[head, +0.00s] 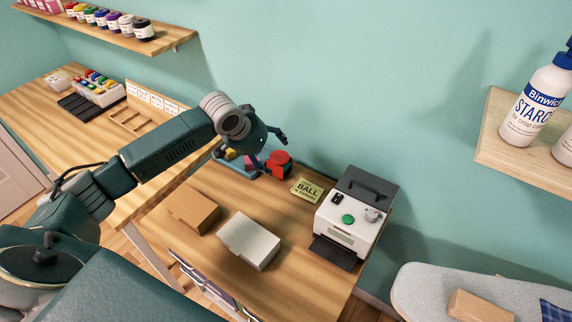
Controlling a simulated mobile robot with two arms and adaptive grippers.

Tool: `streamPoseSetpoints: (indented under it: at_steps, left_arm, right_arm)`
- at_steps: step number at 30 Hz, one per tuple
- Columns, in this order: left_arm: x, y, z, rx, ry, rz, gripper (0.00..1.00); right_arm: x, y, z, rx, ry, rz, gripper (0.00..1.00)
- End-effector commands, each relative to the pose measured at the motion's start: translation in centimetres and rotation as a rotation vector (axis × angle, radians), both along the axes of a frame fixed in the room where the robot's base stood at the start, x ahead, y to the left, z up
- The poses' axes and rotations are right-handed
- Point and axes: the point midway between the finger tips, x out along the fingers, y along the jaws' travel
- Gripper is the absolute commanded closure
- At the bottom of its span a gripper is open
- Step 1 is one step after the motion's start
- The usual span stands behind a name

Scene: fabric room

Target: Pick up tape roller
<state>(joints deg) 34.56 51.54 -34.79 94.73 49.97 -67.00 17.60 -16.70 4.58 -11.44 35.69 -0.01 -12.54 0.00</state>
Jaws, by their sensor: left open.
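A small red object (279,162), rounded on top, stands at the back of the wooden table near the wall; it may be the tape roller, but its shape is partly unclear. My left gripper (271,150) reaches in from the left just above and beside it. Its dark fingers are spread apart, with no object seen held between them. I cannot tell whether a finger touches the red object. My right gripper is not in view.
The wooden table (286,218) also holds a yellow "BALL" packet (307,190), a brown box (194,211), a white box (249,241) and a white-and-black machine (348,222). A blue tray (238,168) with small coloured items sits left of the red object.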

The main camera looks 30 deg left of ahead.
Motion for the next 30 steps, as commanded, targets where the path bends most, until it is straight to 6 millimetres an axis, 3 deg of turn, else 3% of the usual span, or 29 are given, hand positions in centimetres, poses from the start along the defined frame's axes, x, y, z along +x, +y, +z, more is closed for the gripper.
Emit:
streamPoseSetpoints:
  at_steps: [5,14,30]
  left_arm:
    - [1.4,0.5,-1.1,-0.007,-0.001,0.017,0.25]
    - [3.3,0.1,-4.2,-0.005,-0.004,0.012,0.25]
    - [6.4,-0.1,-8.3,-0.004,-0.005,0.012,0.25]
  right_arm:
    - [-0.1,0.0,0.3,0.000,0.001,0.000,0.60]
    - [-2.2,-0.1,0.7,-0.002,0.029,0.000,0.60]
    - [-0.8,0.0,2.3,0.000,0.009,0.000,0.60]
